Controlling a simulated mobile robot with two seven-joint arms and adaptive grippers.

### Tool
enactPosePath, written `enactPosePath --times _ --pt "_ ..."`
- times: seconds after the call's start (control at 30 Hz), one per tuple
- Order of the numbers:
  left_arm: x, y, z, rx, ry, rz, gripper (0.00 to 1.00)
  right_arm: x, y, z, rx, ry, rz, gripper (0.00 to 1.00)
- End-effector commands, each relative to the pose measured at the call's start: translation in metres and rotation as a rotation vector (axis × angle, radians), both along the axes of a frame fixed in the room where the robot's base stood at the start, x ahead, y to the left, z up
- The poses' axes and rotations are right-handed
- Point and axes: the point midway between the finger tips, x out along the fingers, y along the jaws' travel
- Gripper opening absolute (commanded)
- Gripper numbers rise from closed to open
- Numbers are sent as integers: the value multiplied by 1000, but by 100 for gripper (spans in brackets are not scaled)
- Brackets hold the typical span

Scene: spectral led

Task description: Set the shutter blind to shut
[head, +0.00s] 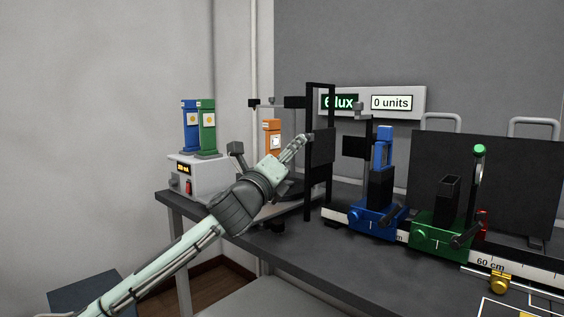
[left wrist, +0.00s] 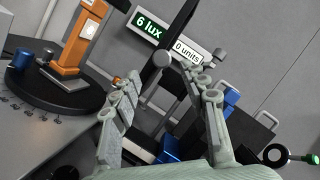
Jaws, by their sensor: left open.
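The shutter is a tall black upright frame (head: 309,190) at the left end of the bench rail. Its dark blind panel (head: 321,147) sits about midway up the frame, with an open gap above it. My left gripper (head: 303,143) reaches in from the left, with its fingertips close to the panel's left side; contact cannot be told. In the left wrist view the left gripper (left wrist: 158,82) has its fingers apart, with a dark post of the shutter (left wrist: 170,38) beyond and between them. My right gripper is out of view.
A display (head: 376,103) reads 6 lux and 0 units. Blue (head: 376,218) and green (head: 440,234) carriages stand on the rail to the right. An orange lamp unit (head: 272,135) stands behind my left arm. Blue and green units (head: 206,127) stand on a white box.

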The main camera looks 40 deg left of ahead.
Motion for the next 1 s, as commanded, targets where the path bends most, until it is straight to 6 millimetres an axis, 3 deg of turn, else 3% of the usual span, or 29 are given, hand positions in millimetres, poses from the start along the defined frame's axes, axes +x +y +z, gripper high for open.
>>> enactPosePath --times 0.2,0.4,1.0 --pt "-33 -8 -11 1 4 -1 44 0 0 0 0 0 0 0" --pt "-47 -10 -14 1 2 0 44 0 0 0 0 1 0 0" --pt "-49 -10 -14 0 1 1 44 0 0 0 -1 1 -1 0"
